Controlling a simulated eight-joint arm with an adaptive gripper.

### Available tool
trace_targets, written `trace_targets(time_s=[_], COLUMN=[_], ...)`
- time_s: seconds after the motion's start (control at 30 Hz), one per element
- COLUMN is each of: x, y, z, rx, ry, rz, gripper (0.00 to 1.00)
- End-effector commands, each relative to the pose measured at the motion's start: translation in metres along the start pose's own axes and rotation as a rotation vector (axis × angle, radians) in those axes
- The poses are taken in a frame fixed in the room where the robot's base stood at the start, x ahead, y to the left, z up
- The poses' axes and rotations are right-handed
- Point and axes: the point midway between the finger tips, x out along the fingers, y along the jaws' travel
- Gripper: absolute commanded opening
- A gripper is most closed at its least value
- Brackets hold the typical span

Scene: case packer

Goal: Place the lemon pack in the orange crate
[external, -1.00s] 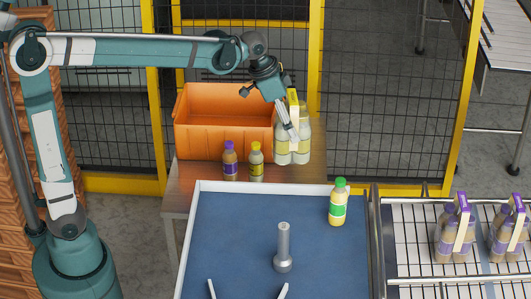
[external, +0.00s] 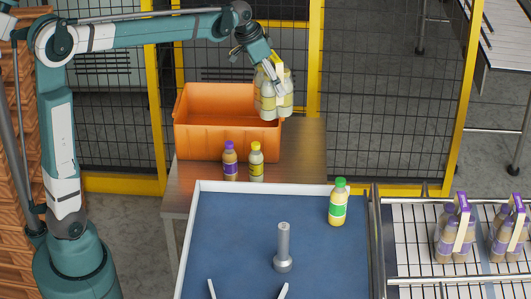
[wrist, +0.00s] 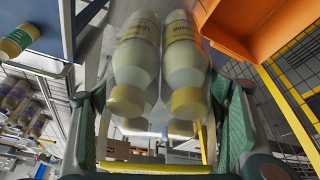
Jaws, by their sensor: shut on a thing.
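The lemon pack (external: 272,105), pale bottles with yellow caps and a yellow-and-white carrier, hangs from my gripper (external: 275,75). My gripper is shut on the top of the pack. The pack is raised off the table, in front of or over the right end of the orange crate (external: 225,139); its exact clearance from the rim cannot be told. The crate's visible inside looks empty; its floor is partly hidden. In the wrist view, two bottles of the pack (wrist: 136,62) fill the middle, and the crate (wrist: 285,25) shows at upper right.
A purple-capped bottle (external: 230,162) and a yellow-capped bottle (external: 256,163) stand in front of the crate. A green-capped bottle (external: 338,205) stands on the blue-topped table (external: 235,235). Purple packs (external: 454,235) sit on the conveyor at right. The brown table (external: 305,150) is clear right of the crate.

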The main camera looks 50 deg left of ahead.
Motion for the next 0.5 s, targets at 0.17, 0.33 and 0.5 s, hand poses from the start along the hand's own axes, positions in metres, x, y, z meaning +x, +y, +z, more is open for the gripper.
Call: trace_targets(time_s=[0.17,0.33,0.5], x=[-0.002,-0.004,-0.006], y=[-0.047,-0.090,-0.134], z=[0.002,0.007,0.014], rx=[-0.049,-0.092,-0.136], ry=[0.002,0.002,0.003], rz=[-0.019,-0.035,-0.052], gripper=[0.36,0.36,0.36])
